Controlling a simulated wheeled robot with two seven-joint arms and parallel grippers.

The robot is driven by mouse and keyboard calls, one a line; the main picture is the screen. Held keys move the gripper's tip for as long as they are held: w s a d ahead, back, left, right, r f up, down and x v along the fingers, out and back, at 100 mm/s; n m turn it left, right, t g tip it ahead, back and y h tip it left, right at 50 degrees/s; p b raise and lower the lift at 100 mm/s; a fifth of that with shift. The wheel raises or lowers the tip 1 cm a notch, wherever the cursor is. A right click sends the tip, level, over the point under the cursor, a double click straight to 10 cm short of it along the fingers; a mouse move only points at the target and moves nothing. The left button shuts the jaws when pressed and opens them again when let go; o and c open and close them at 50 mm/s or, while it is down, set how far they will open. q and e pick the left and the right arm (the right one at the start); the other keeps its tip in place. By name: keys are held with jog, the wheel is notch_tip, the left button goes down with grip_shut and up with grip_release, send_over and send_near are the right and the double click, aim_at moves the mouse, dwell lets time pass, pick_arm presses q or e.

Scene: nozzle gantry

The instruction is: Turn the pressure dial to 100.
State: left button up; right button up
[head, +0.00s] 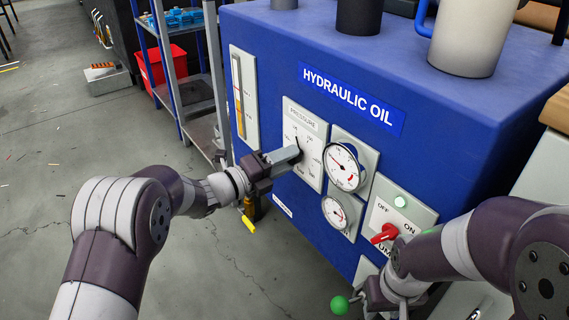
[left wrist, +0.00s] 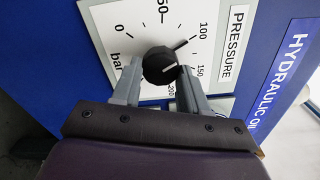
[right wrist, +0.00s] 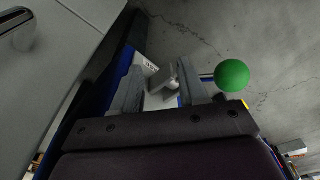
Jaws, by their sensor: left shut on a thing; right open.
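The pressure dial is a black knob (left wrist: 160,66) on a white plate (head: 289,116) marked 0 to 200 bar. My left gripper (head: 291,156) is shut on the knob, one finger on each side, as the left wrist view also shows (left wrist: 158,82). Which one is the indicator is hard to tell. My right gripper (right wrist: 175,90) is open, low by the cabinet, near a green ball (right wrist: 232,75) on a thin rod.
A level gauge (head: 240,95) is on the left.

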pick_arm(q)
jog(key=shift+f, duration=0.1)
dwell(0.3)
jog(key=o, duration=1)
jog(key=shift+o, duration=0.2)
jog(key=p+v, duration=0.5)
jog(key=v, duration=0.7)
jog(key=shift+s+a, duration=0.2)
jog(key=shift+a, duration=0.1)
